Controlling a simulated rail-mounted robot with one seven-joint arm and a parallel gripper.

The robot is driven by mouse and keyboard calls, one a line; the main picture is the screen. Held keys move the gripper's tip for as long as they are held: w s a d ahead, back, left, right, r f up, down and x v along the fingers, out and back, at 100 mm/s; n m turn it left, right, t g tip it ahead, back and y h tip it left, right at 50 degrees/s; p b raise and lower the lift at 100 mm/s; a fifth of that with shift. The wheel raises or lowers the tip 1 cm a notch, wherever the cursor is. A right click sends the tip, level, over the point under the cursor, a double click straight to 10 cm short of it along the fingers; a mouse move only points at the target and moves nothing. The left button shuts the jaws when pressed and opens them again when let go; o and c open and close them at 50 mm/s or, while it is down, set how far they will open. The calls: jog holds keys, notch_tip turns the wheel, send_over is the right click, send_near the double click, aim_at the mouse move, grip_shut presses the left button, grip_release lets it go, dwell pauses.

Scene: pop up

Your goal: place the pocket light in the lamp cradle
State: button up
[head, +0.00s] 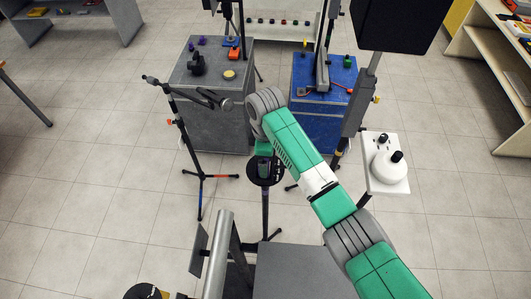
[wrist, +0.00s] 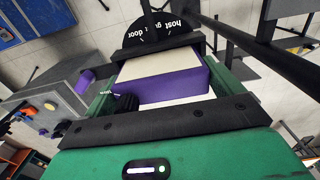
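In the wrist view a purple block with a cream top (wrist: 160,78) lies between the green sides of my gripper (wrist: 165,65). I cannot tell whether they press on it, or whether it is the pocket light. A round black disc with white lettering (wrist: 160,32) lies just beyond it. In the head view my gripper (head: 264,148) points down over this black disc (head: 277,171) on its stand. A small dark upright thing (head: 263,166) shows under the gripper, partly hidden. I cannot identify the lamp cradle for certain.
A grey case (head: 212,72) with small purple, orange and black things stands behind to the left. A blue case (head: 322,72) stands behind to the right. A white tray (head: 400,184) holds a round white thing with black knobs. A thin stand (head: 184,135) is left of the disc.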

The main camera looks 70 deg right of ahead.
jog(key=shift+o, duration=0.3)
jog(key=shift+r, duration=0.15)
notch_tip(320, 180, up, 12)
jog(key=p, duration=0.1)
